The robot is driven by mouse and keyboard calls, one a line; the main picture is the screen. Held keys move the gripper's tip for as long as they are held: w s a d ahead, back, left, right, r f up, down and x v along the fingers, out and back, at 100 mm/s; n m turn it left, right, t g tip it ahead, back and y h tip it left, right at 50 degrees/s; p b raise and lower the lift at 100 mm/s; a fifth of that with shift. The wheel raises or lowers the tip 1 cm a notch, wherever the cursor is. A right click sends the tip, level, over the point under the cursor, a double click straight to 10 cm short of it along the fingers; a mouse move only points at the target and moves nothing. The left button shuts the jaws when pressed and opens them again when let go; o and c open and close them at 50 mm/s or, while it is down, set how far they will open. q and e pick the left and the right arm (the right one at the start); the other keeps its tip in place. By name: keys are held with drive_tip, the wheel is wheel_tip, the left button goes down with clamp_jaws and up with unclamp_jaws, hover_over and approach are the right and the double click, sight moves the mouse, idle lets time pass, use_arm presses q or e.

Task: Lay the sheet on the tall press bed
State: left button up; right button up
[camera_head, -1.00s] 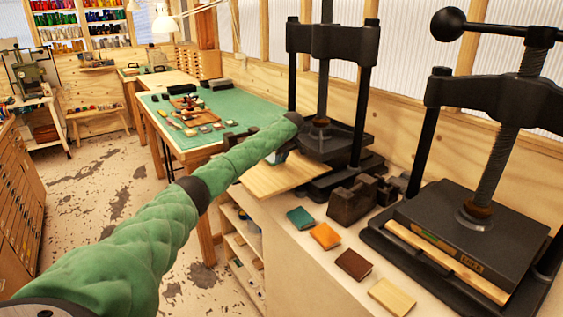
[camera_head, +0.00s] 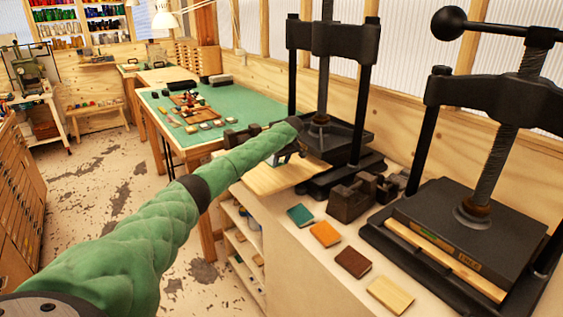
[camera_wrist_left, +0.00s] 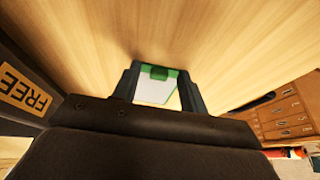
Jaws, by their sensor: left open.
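A pale wood-coloured sheet (camera_head: 272,180) lies flat at the back-left press (camera_head: 318,140), its front part sticking out past the dark bed toward the shelf edge. In the left wrist view a broad wood-grain surface (camera_wrist_left: 225,45) fills the upper part. My left gripper (camera_head: 287,157) is just above the sheet, beside the press; its fingers show in the left wrist view (camera_wrist_left: 157,88), open and apart. A white and green patch shows between them; I cannot tell what it is. My forearm hides part of the press. My right gripper is out of view.
A second press (camera_head: 470,230) stands at the right. Green (camera_head: 300,215), orange (camera_head: 325,233), brown (camera_head: 353,261) and pale (camera_head: 390,294) pieces lie on the counter. Dark metal blocks (camera_head: 350,197) sit between the presses. A green-topped table (camera_head: 235,105) stands behind.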

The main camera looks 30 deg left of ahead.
use_arm(q)
drive_tip(key=shift+d+r, duration=0.1)
drive_tip(key=shift+r, duration=0.15)
drive_tip(key=b+v, duration=0.3)
drive_tip(key=v, duration=0.8)
drive_tip(key=shift+d+r+b, duration=0.2)
drive_tip(key=shift+r+b, duration=0.05)
drive_tip(key=shift+b, duration=0.1)
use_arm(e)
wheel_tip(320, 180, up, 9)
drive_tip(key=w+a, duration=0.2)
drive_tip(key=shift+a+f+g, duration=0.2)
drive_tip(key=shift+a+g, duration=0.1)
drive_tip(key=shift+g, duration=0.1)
use_arm(q)
drive_tip(key=shift+s, duration=0.1)
